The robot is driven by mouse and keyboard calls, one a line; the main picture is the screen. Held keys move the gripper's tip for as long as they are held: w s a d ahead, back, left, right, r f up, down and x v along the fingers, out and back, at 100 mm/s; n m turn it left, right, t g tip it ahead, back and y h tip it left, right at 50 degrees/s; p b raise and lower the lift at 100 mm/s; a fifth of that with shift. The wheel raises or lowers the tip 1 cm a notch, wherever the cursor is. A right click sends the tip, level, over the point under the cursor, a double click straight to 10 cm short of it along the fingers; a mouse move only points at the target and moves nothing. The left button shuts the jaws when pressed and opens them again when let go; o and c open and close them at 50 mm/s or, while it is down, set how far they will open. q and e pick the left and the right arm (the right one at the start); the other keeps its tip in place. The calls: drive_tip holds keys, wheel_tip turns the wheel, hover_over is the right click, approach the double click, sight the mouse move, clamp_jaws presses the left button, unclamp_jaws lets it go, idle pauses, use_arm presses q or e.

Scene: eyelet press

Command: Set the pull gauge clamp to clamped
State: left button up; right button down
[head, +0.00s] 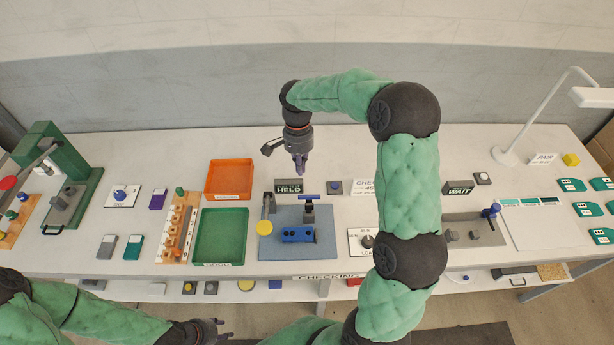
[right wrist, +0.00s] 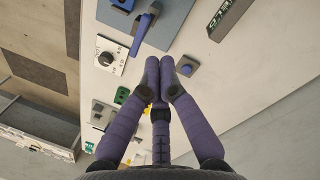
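The pull gauge stands on a grey-blue plate (head: 270,245) at the middle of the bench. It has a blue block (head: 298,234), a post with a blue clamp lever (head: 309,197) on top, and a yellow disc (head: 264,228) at its left. The lever lies roughly level in the head view; it also shows in the right wrist view (right wrist: 142,34). My right gripper (head: 300,170) hangs above and behind the gauge, pointing down, with fingertips together and nothing seen between them. My left gripper (head: 222,328) is open and empty, low in front of the bench.
A display reading HELD (head: 289,187) and a blue button (head: 335,187) stand behind the gauge. A dial panel (head: 361,241) is at its right. Orange (head: 229,198) and green (head: 221,262) trays lie left. My right arm covers the bench right of the gauge.

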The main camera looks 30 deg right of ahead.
drive_tip(key=w+d+r+n+p, duration=0.2)
drive_tip(key=w+d+n+p, duration=0.2)
drive_tip(key=n, duration=0.2)
drive_tip(key=shift+d+n+g+y, duration=0.3)
drive_tip(key=shift+d+n+g, duration=0.05)
drive_tip(key=shift+n+g, duration=0.05)
drive_tip(key=shift+s, duration=0.1)
drive_tip(key=p, duration=0.2)
approach(309, 206)
wheel_tip(309, 206, down, 5)
drive_tip(key=w+d, duration=0.1)
drive_tip(key=w, duration=0.2)
drive_tip(key=shift+s, duration=0.25)
